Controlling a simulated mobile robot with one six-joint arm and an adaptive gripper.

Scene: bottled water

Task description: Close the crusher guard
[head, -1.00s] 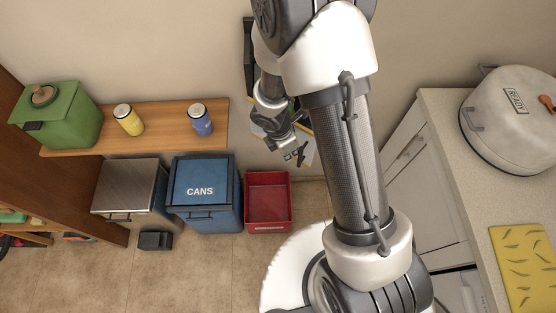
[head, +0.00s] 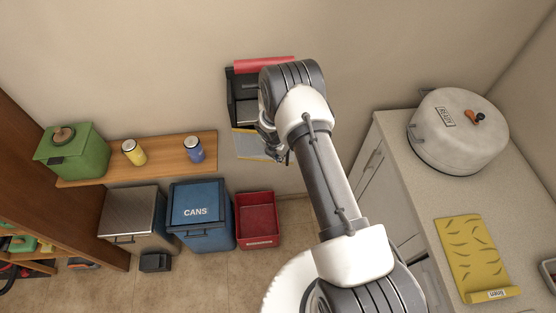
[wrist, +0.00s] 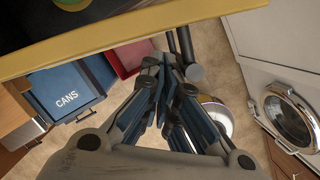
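The crusher (head: 242,112) is a dark unit on the back wall with a red bar (head: 264,64) at its top, partly hidden by my arm. Its guard, a grey panel with a yellow edge (head: 258,146), hangs open at the bottom, sticking out from the wall. My gripper (head: 276,152) is beside the guard's right end, mostly behind my wrist. In the wrist view my gripper (wrist: 166,82) has its fingers together with nothing between them. A yellow-edged panel (wrist: 130,35), likely the guard, crosses the top, just beyond the fingertips. I cannot tell whether they touch.
Below are a blue CANS bin (head: 200,215), a red bin (head: 257,220) and a steel bin (head: 130,215). A wooden shelf (head: 170,165) holds a green box (head: 72,152), a yellow can (head: 134,152) and a blue can (head: 194,149). A counter (head: 400,150) stands right.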

